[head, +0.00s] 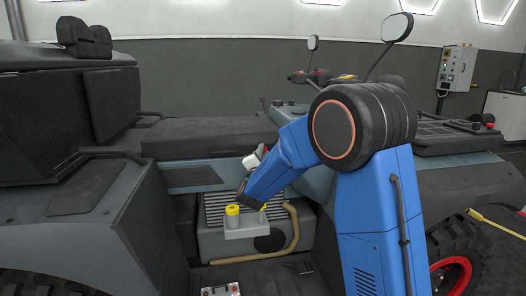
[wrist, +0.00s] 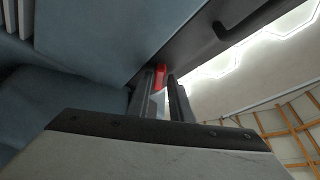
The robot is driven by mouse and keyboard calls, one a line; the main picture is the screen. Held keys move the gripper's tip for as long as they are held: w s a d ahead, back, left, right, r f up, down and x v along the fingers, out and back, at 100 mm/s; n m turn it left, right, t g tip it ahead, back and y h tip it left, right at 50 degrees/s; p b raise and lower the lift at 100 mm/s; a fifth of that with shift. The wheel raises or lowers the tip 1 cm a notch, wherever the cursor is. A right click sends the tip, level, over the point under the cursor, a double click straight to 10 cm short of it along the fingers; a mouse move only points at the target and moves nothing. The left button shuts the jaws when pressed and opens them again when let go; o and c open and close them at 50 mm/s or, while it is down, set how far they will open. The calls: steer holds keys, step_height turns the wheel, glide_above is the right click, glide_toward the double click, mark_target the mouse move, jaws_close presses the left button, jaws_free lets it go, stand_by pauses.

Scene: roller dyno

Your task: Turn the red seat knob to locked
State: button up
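The red seat knob (wrist: 160,72) shows in the wrist view as a small red piece below the dark edge of the seat. My gripper (wrist: 161,84) has its two dark fingers on either side of the line to the knob. The fingers are apart, with a pale gap between them. The knob appears between the fingertips, and I cannot tell whether either finger touches it. In the head view my blue arm bends down and covers much of the area near the seat. The knob's locked mark is not visible.
The vehicle's dark seat (head: 215,136) lies above an open bay. In the bay are a ribbed grey box (head: 218,243), a yellow cap (head: 232,210) and a tan hose (head: 292,240). A control box (head: 457,68) is on the back wall.

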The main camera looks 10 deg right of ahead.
steer(key=shift+c, duration=0.4)
jaws_close()
steer(key=shift+n, duration=0.4)
steer(key=n+t+y, duration=0.1)
steer(key=n+y, duration=0.1)
steer(key=n, duration=0.3)
steer(key=n+t+y, duration=0.1)
steer(key=n+y, duration=0.1)
steer(key=n, duration=0.3)
steer(key=n+t+y, duration=0.1)
steer(key=n+y, duration=0.1)
steer(key=n, duration=0.2)
steer(key=shift+n+t+y, duration=0.3)
steer(key=shift+n, duration=0.1)
steer(key=shift+o, duration=0.4)
jaws_free()
